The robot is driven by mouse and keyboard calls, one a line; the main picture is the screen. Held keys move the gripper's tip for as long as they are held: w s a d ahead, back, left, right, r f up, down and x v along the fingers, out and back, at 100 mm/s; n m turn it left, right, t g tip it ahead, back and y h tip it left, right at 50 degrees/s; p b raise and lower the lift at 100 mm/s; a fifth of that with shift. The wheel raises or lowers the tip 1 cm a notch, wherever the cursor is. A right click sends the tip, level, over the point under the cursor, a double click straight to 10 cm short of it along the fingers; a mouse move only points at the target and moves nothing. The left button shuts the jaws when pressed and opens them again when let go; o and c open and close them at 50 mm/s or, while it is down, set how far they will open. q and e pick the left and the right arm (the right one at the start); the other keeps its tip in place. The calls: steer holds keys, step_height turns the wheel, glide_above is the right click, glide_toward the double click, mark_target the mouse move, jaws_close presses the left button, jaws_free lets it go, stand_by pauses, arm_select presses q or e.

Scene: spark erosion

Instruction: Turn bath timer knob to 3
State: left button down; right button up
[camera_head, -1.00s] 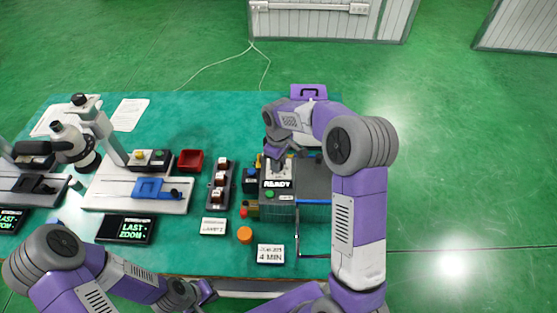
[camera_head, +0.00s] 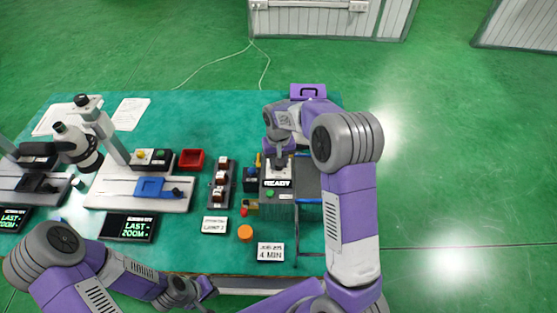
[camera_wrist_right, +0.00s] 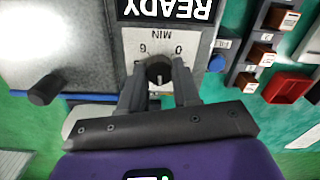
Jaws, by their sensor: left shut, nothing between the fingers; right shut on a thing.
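The bath timer knob (camera_wrist_right: 158,72) is a dark round knob on a pale dial plate (camera_wrist_right: 133,42) marked MIN, with a 6 and a 0 visible. My right gripper (camera_wrist_right: 158,84) is shut on the knob, one finger at each side. Its fingers cover the lower part of the dial, and I cannot tell which number the knob points at. A black READY display (camera_head: 277,184) sits beside the dial on the grey bath unit. In the head view my right wrist hides the knob. My left gripper (camera_head: 207,289) is shut and empty near the table's front edge.
An orange round piece (camera_head: 245,232) and a 4 MIN card (camera_head: 270,252) lie in front of the unit. A rack of small blocks (camera_head: 220,185) and a red tray (camera_head: 190,160) stand to its left. A dark peg (camera_wrist_right: 45,88) sticks up near my right gripper.

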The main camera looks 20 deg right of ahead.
steer(key=shift+m, duration=0.5)
steer(key=o, duration=1.1)
steer(key=shift+c, duration=0.2)
step_height(320, 180, up, 8)
steer(key=shift+f+p, duration=0.2)
steer(key=shift+p, duration=0.45)
